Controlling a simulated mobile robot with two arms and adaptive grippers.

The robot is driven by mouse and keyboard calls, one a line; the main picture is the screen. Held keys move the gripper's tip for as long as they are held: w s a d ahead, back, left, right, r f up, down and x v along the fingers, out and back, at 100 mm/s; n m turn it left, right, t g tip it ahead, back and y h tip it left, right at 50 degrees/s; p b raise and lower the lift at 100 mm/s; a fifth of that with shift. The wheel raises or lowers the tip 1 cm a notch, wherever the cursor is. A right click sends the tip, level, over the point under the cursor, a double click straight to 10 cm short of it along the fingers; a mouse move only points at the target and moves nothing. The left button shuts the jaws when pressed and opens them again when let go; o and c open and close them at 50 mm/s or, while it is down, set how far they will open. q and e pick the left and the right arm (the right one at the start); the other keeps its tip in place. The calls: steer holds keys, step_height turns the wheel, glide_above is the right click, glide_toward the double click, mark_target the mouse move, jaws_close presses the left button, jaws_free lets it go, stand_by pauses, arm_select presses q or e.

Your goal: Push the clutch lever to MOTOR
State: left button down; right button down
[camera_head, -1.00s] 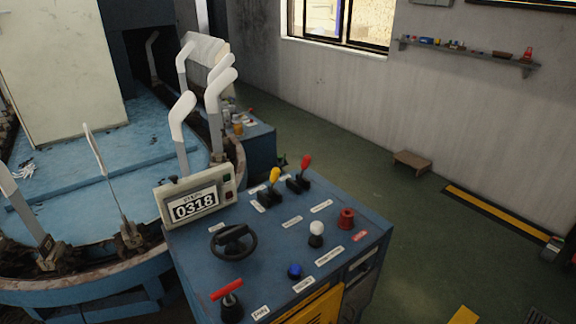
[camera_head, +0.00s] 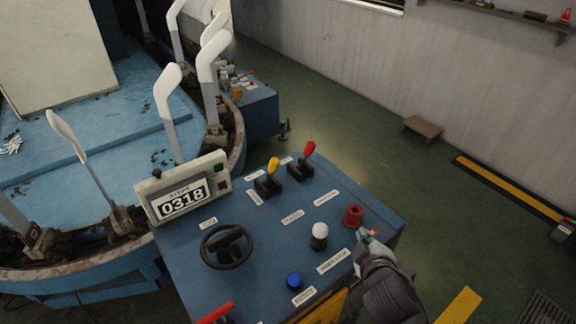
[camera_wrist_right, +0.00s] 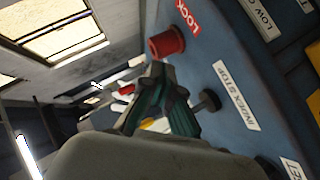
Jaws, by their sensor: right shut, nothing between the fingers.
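The blue control console (camera_head: 205,285) fills the lower middle of the head view. Two levers stand near its back edge, one yellow-knobbed (camera_head: 273,166) and one red-knobbed (camera_head: 309,149). A red handle (camera_head: 216,312) is cut off at the bottom edge. I cannot read which lever is the clutch, nor a MOTOR mark. My right gripper (camera_head: 367,236) is shut and empty at the console's right side, just in front of the red cylindrical knob (camera_head: 353,215). The right wrist view shows its closed fingers (camera_wrist_right: 158,72) just below that knob (camera_wrist_right: 166,43). My left gripper is out of view.
A black handwheel (camera_head: 227,246), a white-knobbed control (camera_head: 319,231) and a blue button (camera_head: 294,281) stand on the console. A counter display (camera_head: 183,199) reads 0318. White sock boards (camera_head: 168,95) rise behind on the left. Floor right of the console is mostly open.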

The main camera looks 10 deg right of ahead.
mark_target(271, 173)
steer(key=w+a+r+n+t+y, duration=0.2)
steer(key=w+r+n+t, duration=0.5)
steer(key=r, duration=0.3)
steer(key=w+a+r+n+g+y, duration=0.2)
steer(key=a+n+y, duration=0.2)
steer(key=n+y, duration=0.55)
steer(key=w+a+r+n+g+y, duration=0.2)
steer(key=a+n+g+y, duration=0.15)
steer(key=n, duration=1.05)
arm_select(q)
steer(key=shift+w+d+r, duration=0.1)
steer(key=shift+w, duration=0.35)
arm_select(e)
steer(key=w+d+f+n+g+h, duration=0.1)
steer(key=d+f+n+g, duration=0.3)
steer(key=n, duration=0.4)
step_height(271, 173, down, 2)
steer(key=shift+w+d+f+g+h, duration=0.15)
steer(key=shift+w+d+g+h, duration=0.2)
steer(key=shift+d+h, duration=0.5)
steer(key=shift+a, duration=0.1)
